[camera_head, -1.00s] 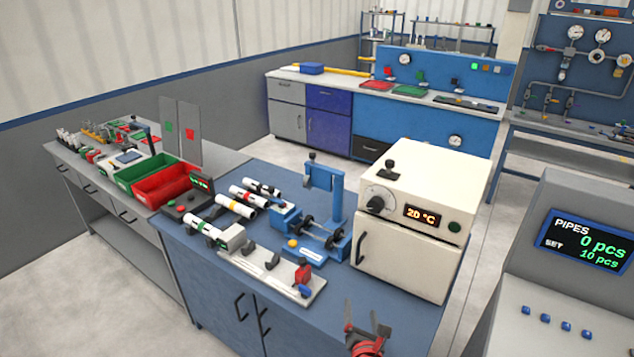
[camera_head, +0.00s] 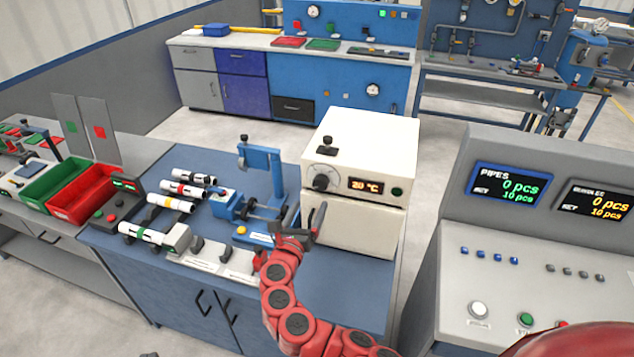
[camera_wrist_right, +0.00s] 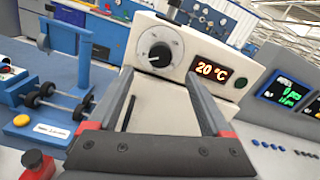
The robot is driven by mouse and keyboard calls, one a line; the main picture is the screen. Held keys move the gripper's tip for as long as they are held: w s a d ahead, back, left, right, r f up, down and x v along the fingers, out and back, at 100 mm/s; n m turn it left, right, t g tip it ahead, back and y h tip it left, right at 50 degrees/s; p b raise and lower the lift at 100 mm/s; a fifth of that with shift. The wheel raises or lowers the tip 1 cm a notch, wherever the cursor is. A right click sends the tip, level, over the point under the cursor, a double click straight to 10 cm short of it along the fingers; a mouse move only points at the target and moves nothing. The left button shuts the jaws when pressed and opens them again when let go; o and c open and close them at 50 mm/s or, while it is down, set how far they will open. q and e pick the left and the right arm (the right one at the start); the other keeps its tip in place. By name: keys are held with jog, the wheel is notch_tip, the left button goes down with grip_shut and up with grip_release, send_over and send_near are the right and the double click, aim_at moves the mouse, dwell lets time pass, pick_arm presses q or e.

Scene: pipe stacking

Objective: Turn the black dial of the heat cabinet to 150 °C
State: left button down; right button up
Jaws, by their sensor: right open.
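The heat cabinet (camera_head: 370,140) is a cream box on the blue bench, its display (camera_head: 366,186) reading 20 °C. Its black dial (camera_head: 321,183) sits on a round scale at the left of the upper panel. In the right wrist view the dial (camera_wrist_right: 160,54) shows ahead, between the fingers and beyond them. My right gripper (camera_head: 310,228) is in front of the cabinet, below the dial and apart from it. In the right wrist view my right gripper (camera_wrist_right: 140,85) is open with nothing between its fingers. My left gripper is not in view.
A black lever (camera_head: 327,144) stands on the cabinet top. A grey control console (camera_head: 530,255) is at the right. Green and red bins (camera_head: 88,196) are at the left.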

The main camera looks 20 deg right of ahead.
aim_at(319, 186)
jog(key=p+x, duration=0.1)
jog(key=x, duration=0.8)
jog(key=shift+w+d, duration=0.1)
jog(key=shift+d, duration=0.05)
grip_shut()
